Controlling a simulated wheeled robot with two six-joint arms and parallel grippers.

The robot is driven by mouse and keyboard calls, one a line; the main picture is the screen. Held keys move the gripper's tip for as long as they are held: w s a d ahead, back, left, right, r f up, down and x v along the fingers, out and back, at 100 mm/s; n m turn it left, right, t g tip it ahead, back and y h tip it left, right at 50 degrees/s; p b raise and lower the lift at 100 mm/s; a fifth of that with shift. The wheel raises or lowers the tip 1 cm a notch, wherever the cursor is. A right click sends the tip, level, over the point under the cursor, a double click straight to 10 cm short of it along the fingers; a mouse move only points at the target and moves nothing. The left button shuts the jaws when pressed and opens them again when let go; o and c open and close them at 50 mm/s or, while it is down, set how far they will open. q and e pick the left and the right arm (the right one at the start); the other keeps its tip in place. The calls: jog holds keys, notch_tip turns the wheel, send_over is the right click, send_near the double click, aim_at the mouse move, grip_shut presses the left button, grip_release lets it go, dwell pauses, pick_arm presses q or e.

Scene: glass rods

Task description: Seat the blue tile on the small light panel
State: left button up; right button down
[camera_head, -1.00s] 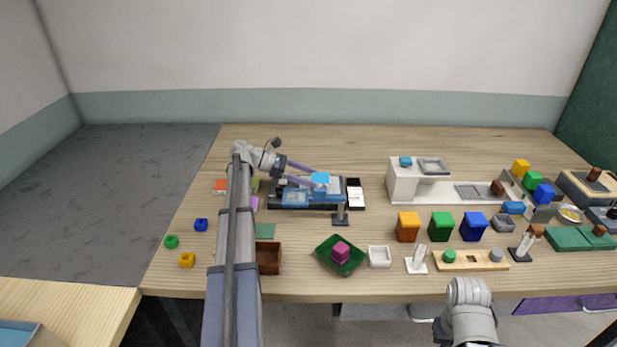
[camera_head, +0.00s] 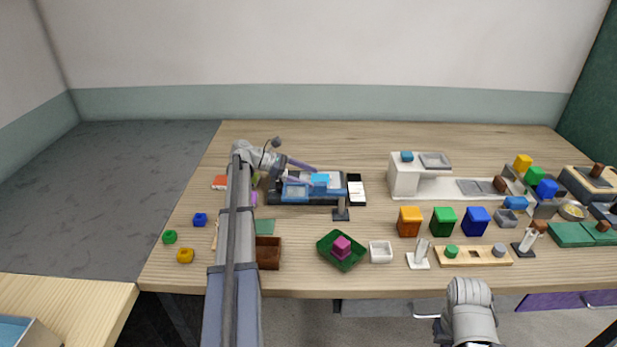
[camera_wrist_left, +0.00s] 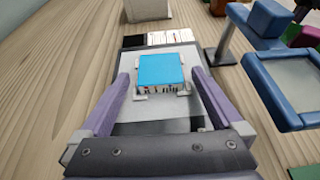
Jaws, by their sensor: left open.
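The bright blue tile (camera_head: 320,178) lies on the light grey panel (camera_wrist_left: 152,108) at the centre-left of the table. In the left wrist view the tile (camera_wrist_left: 161,69) sits among small pale corner clips, roughly square to the panel. I cannot tell whether it lies fully flat. My left gripper (camera_wrist_left: 162,82) is open, with one purple finger on each side of the tile and gaps between. In the head view the left gripper (camera_head: 312,175) reaches in from the left at the tile. My right gripper is not in view; only part of my right arm shows.
A blue-framed stand (camera_wrist_left: 288,82) rises close to the right of my left gripper. A white card with dark marks (camera_head: 356,189) lies beside the panel. A green tray (camera_head: 342,261), a brown box (camera_head: 268,258) and several coloured bins crowd the front and right.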

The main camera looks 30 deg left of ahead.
pick_arm(q)
jog(key=p+v, duration=0.3)
jog(key=v, duration=0.4)
jog(key=shift+r, duration=0.15)
jog(key=shift+s+a, duration=0.2)
jog(key=shift+a, duration=0.1)
